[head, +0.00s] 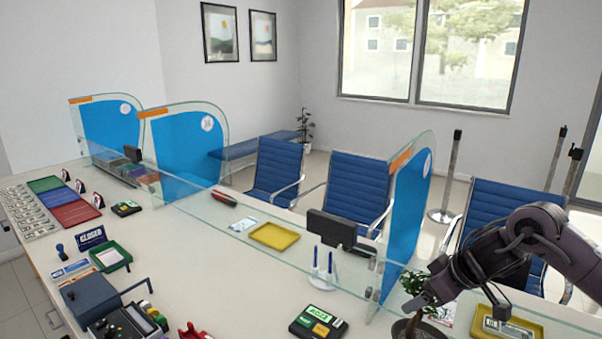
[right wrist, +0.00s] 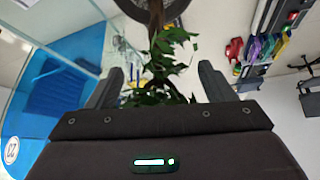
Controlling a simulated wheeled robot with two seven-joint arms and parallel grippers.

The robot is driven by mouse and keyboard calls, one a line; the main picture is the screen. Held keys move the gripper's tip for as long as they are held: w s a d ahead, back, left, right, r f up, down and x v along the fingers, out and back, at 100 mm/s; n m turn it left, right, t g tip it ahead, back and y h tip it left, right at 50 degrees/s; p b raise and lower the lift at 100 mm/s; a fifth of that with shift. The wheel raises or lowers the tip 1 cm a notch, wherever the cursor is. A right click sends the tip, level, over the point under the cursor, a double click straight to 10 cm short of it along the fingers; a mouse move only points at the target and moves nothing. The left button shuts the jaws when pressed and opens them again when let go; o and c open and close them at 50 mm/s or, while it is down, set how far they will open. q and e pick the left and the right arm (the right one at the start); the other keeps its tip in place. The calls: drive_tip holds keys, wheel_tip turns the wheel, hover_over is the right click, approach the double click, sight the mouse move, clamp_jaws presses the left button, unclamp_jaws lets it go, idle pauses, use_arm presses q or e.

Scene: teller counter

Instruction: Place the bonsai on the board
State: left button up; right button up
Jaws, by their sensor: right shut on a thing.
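The bonsai (head: 413,284) has green leaves and a dark round pot, low at the right of the head view by the glass partition. My right gripper (head: 428,300) is at the bonsai and shut on it. In the right wrist view the bonsai (right wrist: 160,62) runs between the two fingers of the right gripper (right wrist: 158,88), with leaves around them and the pot rim at the top edge. I cannot tell whether the pot touches the counter (head: 225,285). No board can be clearly made out. My left gripper is not in view.
A glass screen with blue dividers (head: 408,215) runs along the counter, one close to the bonsai.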

drive_tip(key=s+a+f+m+h+b, duration=0.1)
drive_tip(key=s+a+f+m+h, duration=0.1)
drive_tip(key=s, duration=0.4)
drive_tip(key=s+a+f+m+t+h+b, duration=0.1)
drive_tip(key=s+a+f+m+h, duration=0.1)
drive_tip(key=s+a+f+m, duration=0.2)
drive_tip(key=shift+s+a+f+m+b, duration=0.15)
drive_tip(key=shift+s+a+m+b, duration=0.15)
drive_tip(key=shift+s+a+m, duration=0.65)
drive_tip(key=shift+s+d, duration=0.15)
drive_tip(key=shift+d, duration=0.15)
